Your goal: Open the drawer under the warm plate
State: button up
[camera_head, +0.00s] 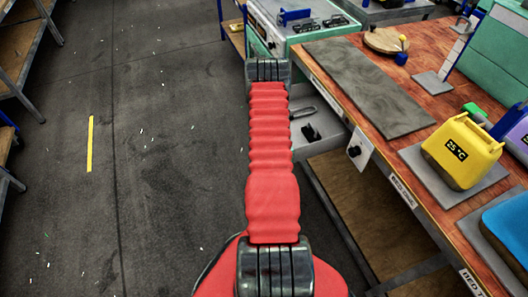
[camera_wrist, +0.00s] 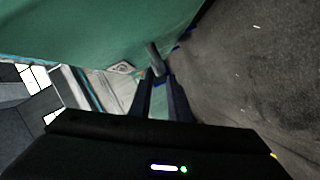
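My gripper (camera_wrist: 160,78) shows in the wrist view as two dark fingers with a narrow gap between them, close to a green panel (camera_wrist: 100,30). A short grey bar (camera_wrist: 153,55), like a handle, stands at the fingertips. I cannot tell whether the fingers press on it. In the head view my red arm hides the gripper. A yellow press block (camera_head: 462,150) reading 25 °C stands on a grey plate (camera_head: 488,181) on the bench. A grey drawer-like tray (camera_head: 318,128) with a black item shows beside my arm under the bench edge. I cannot tell which plate is warm.
A wooden-topped bench (camera_head: 440,112) runs along the right, with a grey slab (camera_head: 367,88) and a blue block (camera_head: 510,232). A white panel with a black knob (camera_head: 355,149) is at its edge. A green machine (camera_head: 310,28) stands beyond.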

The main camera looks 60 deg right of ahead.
jog(key=v, duration=0.7)
jog(key=shift+s+a, duration=0.2)
jog(key=shift+s, duration=0.05)
dwell(0.3)
jog(key=s+a+f+m+g+y, duration=0.2)
jog(key=a+f+g+y, duration=0.15)
jog(key=f, duration=0.25)
jog(key=s+a+f+m+g+y, duration=0.2)
jog(key=a+f+m+y, duration=0.15)
jog(key=f, duration=0.25)
jog(key=w+a+r+n+y, duration=0.1)
jog(key=a+r+y, duration=0.1)
jog(key=a+r, duration=0.9)
jog(key=w+a+r+n+t+y, duration=0.1)
jog(key=a+r, duration=1.1)
jog(key=r, duration=1.2)
jog(key=w+a+r+n+t+y, duration=0.1)
jog(key=a+r+n+y, duration=0.1)
jog(key=a+r, duration=1)
notch_tip(320, 180, up, 5)
jog(key=shift+r+n+y, duration=0.25)
jog(key=shift+n+y, duration=0.1)
jog(key=shift+y, duration=0.05)
